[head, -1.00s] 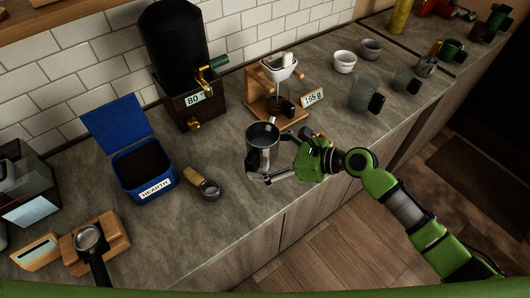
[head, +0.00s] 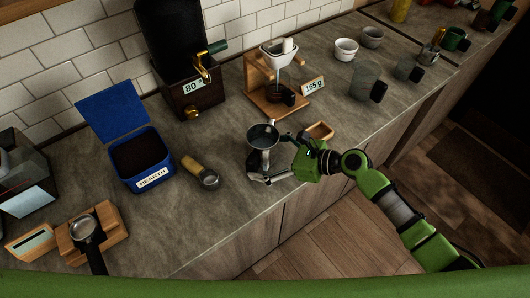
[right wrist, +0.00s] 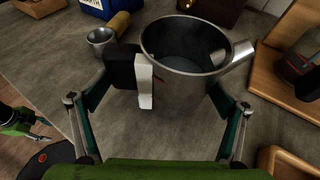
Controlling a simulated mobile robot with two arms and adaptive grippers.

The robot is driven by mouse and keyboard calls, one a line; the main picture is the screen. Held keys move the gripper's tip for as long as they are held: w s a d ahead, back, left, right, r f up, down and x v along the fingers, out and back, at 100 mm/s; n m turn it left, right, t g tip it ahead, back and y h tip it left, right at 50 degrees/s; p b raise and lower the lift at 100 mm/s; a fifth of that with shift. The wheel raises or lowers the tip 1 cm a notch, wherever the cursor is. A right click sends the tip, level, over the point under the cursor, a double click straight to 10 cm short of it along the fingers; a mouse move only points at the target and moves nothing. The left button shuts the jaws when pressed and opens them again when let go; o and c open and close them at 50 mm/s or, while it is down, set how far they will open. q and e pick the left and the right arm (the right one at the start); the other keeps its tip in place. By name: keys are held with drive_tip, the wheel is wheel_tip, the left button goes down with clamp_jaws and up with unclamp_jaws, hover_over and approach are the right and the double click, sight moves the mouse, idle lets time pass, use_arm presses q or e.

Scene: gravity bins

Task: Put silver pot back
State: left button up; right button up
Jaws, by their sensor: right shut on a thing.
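The silver pot (head: 260,158) is upright near the counter's front edge, in the middle of the head view. It fills the centre of the right wrist view (right wrist: 185,95), with its dark-and-white handle (right wrist: 140,78) at left and its spout at upper right. My right gripper (head: 277,158) is shut on the pot, with fingers on opposite sides of it. The pot's underside is hidden, so I cannot tell whether it touches the counter. My left gripper (right wrist: 28,124) seems to show at the far left of the right wrist view, too small to read.
A small wooden tray (head: 319,131) lies just right of my gripper. Cups and glasses stand farther right.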

drive_tip(key=shift+f+b, duration=0.35)
drive_tip(key=shift+f, duration=0.2)
idle(0.6)
drive_tip(key=o, duration=1.5)
drive_tip(key=shift+o, duration=0.4)
drive_tip(key=shift+f, duration=0.1)
drive_tip(key=v, duration=1.2)
